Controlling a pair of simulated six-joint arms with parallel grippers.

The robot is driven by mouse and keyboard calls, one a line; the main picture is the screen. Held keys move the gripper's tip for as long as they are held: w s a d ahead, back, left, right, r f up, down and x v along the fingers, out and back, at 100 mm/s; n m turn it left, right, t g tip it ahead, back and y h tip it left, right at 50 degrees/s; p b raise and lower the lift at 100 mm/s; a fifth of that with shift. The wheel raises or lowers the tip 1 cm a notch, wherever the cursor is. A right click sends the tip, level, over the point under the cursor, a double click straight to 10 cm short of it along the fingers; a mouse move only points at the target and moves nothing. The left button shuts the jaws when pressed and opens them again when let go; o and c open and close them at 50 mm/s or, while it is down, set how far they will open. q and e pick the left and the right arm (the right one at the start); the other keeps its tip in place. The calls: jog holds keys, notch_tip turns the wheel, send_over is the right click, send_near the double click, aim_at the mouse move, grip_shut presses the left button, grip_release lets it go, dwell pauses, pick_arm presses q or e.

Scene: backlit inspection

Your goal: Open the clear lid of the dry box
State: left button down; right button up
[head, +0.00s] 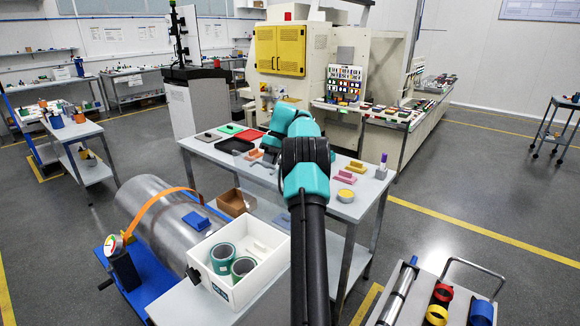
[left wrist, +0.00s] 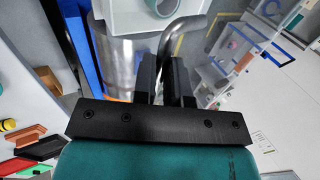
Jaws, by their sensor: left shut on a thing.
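My left gripper (left wrist: 165,64) shows in the left wrist view with its two black fingers close together. They are shut on a grey curved bar, the handle (left wrist: 172,42), which runs up and bends right. Right of the handle, a see-through panel that looks like the clear lid (left wrist: 222,68) lets pale shapes and a blue outline show through. I cannot make out the dry box's edges or how far the lid stands open. In the head view my teal and black arm reaches over the grey table and hides the gripper's tips. My right gripper is not in view.
A white bin (head: 215,292) with green rolls stands at the front left, beside a big metal cylinder (head: 160,222) and an orange strap (head: 155,205). Coloured trays and blocks lie on the grey table (head: 350,208). A cart with rolls (head: 440,300) stands front right.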

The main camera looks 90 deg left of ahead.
pick_arm(q)
jog(key=shift+w+a+f, duration=0.4)
jog(key=shift+w+a, duration=0.25)
jog(key=shift+a, duration=0.05)
jog(key=shift+w+a+f, duration=0.35)
jog(key=shift+w+a, duration=0.3)
jog(key=c, duration=1.5)
grip_release()
jog(key=o, duration=0.3)
jog(key=shift+r, duration=0.15)
jog(key=shift+o, duration=0.2)
jog(key=shift+s+r, duration=0.1)
jog(key=shift+s, duration=0.05)
